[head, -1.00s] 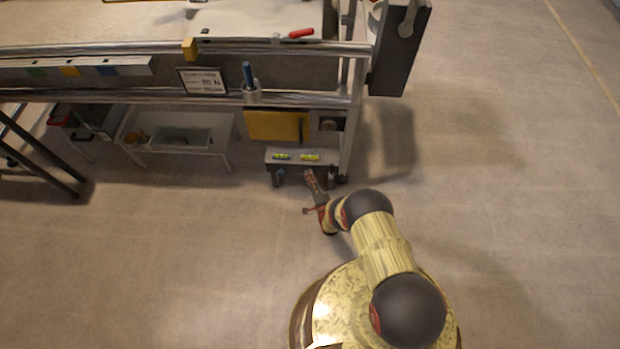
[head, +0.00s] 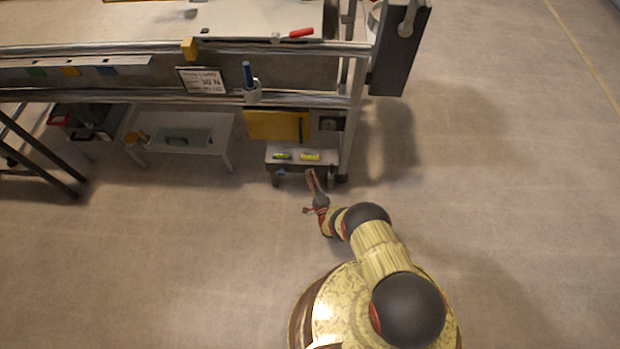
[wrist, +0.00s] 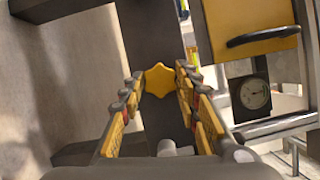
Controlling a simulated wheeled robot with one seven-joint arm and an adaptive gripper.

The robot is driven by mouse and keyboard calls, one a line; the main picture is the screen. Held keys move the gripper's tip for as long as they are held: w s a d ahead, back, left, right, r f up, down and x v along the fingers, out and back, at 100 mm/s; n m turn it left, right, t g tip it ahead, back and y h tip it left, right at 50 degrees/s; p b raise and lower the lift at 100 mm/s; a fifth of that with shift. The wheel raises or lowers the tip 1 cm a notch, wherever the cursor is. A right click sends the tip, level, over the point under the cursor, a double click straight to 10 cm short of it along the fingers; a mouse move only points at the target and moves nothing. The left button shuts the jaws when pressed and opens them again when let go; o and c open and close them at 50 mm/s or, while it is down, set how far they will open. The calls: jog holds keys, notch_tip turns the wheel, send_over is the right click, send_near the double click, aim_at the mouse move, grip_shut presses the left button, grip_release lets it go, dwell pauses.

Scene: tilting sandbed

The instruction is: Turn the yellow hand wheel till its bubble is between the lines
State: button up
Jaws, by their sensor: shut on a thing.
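The yellow hand wheel (wrist: 159,80) is a lobed knob, seen between my fingertips in the wrist view. My gripper (wrist: 158,88) is shut on it, a finger on each side. In the head view my gripper (head: 312,175) reaches the front of a grey box under the bench's right end and hides the wheel. Two bubble vials lie on the box top, a green one (head: 282,156) and a yellow one (head: 310,157). The bubbles and lines are too small to read. Part of a yellow vial (wrist: 192,56) shows in the wrist view.
A yellow panel (head: 274,125) with a dark handle hangs above the box. A round dial (wrist: 254,93) is beside it. The bench leg (head: 350,140) stands close on the right. A white low table (head: 180,140) is to the left. The floor in front is clear.

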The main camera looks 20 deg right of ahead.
jog(key=shift+d, duration=0.1)
jog(key=o, duration=1.1)
jog(key=shift+o, duration=0.3)
jog(key=s, duration=1.2)
jog(key=shift+d+f, duration=0.4)
jog(key=shift+f, duration=0.05)
